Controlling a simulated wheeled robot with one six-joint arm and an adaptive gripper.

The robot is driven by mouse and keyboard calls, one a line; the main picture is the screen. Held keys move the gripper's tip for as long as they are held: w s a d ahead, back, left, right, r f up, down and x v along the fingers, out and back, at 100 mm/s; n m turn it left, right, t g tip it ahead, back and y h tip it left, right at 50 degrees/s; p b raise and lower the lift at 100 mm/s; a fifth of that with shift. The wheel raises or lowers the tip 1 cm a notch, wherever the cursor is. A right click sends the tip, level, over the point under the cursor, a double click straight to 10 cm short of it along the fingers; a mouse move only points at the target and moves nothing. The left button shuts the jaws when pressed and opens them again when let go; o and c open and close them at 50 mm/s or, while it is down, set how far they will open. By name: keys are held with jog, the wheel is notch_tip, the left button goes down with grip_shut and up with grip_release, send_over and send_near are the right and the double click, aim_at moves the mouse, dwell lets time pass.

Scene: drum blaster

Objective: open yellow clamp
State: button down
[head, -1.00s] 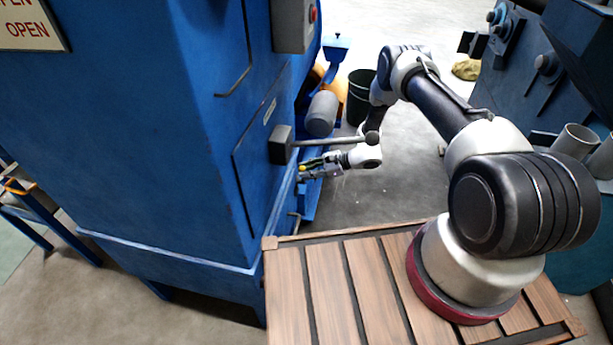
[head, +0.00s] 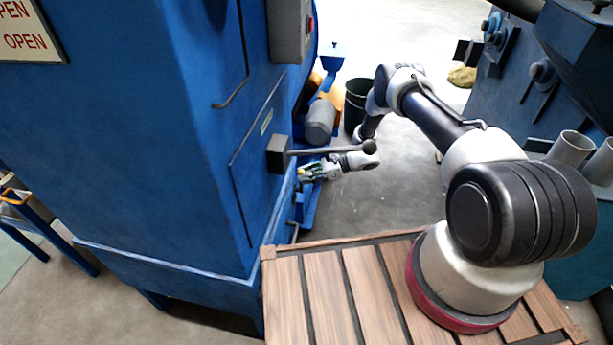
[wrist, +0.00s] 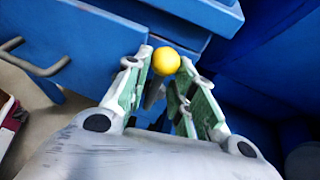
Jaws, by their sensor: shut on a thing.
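The yellow clamp shows as a round yellow knob (wrist: 166,61) in the wrist view, low on the side of the blue drum blaster. My gripper (wrist: 167,66) has one green-padded finger on each side of the knob and its dark stem. It is shut on the clamp, and the fingers hide most of the part below the knob. In the head view my gripper (head: 305,173) is small, below the long grey lever, against the lower side of the blue machine. The knob is hardly visible there.
A grey lever (head: 330,150) with a dark ball end sticks out just above my gripper. A bent metal handle (wrist: 35,58) is at the left in the wrist view. A black bin (head: 357,100) stands behind. Floor is clear right of the gripper.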

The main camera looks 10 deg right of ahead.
jog(key=c, duration=1.5)
grip_release()
jog(key=shift+w, duration=0.1)
jog(key=v, duration=1.2)
